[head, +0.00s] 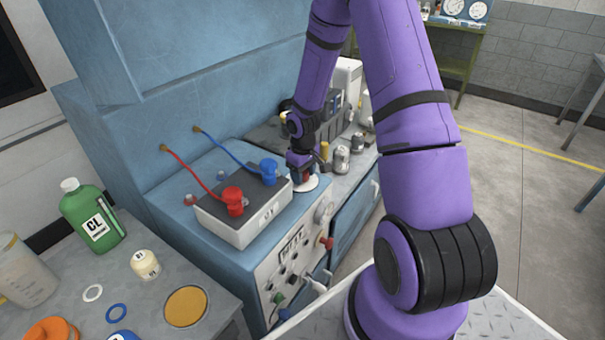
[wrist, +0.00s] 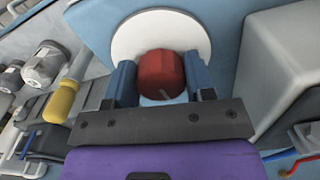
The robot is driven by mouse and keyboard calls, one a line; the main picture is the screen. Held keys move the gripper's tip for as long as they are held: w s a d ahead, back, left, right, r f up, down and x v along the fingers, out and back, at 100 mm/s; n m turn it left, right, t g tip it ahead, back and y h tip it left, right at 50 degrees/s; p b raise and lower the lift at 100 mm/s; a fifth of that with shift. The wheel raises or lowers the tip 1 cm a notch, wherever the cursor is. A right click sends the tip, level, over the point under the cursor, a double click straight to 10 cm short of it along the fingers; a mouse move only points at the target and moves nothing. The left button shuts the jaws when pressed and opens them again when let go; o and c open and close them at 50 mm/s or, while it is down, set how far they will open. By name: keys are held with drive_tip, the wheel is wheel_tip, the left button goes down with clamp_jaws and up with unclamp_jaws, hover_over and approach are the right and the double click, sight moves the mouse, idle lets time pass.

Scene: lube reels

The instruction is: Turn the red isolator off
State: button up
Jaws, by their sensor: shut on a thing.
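The red isolator knob (wrist: 162,76) sits on a round white plate (wrist: 128,36) in the wrist view. My gripper (wrist: 160,82) is shut on the knob, with one blue finger on each side of it. In the head view my gripper (head: 302,172) reaches down to the white plate (head: 309,183) on top of the blue cabinet, behind the grey-white box. There the knob is mostly hidden by my gripper.
A grey-white box (head: 228,226) with red and blue plugs and cables stands close by. Metal fittings (head: 342,160) and a yellow-handled tool (wrist: 60,102) lie on the other side. A green bottle (head: 92,215) stands on the left bench.

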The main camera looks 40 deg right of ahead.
drive_tip(key=n, duration=0.4)
drive_tip(key=shift+d, duration=0.1)
drive_tip(key=shift+w+n, duration=0.1)
drive_tip(key=shift+n, duration=1.7)
drive_tip(key=o, duration=0.9)
wheel_tip(320, 180, up, 11)
drive_tip(key=shift+f, duration=0.1)
